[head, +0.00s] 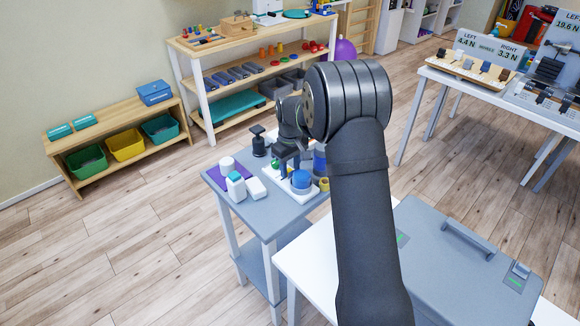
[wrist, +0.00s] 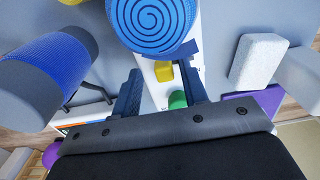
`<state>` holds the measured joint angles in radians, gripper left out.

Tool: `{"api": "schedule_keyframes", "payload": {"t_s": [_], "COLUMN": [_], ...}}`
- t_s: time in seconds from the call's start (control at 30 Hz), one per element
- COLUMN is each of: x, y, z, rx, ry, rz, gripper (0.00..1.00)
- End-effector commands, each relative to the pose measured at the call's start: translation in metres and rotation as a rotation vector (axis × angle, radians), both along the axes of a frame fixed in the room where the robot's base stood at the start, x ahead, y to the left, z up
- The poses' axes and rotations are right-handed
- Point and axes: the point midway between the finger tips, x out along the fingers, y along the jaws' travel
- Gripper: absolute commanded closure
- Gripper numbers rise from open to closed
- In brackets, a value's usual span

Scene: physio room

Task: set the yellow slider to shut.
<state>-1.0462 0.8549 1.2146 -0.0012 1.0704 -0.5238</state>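A white board (wrist: 150,92) runs between my fingers in the wrist view; it also shows in the head view (head: 308,195), under my gripper. On it sits a small yellow block (wrist: 163,72), which looks like the yellow slider. A green piece (wrist: 178,99) is on the board nearer my palm. A blue round knob (wrist: 150,22) with a spiral top stands just beyond the fingertips; the head view shows it too (head: 301,180). My gripper (wrist: 162,62) is open, one finger on each side of the yellow block, with no visible contact. In the head view the block is hidden.
A blue cylinder (wrist: 55,72) lies to the left in the wrist view. A pale block (wrist: 257,62) is to the right. A grey case (head: 450,265) is at the front right.

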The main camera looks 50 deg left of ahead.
Motion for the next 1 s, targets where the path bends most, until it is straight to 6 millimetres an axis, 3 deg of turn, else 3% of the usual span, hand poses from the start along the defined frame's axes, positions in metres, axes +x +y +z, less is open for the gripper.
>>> {"api": "schedule_keyframes", "payload": {"t_s": [0.13,0.27,0.7,1.0], "x": [0.0,0.0,0.0,0.0], "y": [0.0,0.001,0.0,0.0], "z": [0.011,0.035,0.139,0.172], "rx": [0.002,0.004,0.003,0.002], "ry": [0.0,-0.002,-0.002,-0.001], "rz": [0.0,0.0,0.0,0.0], "gripper": [0.6,0.6,0.6,0.6]}}
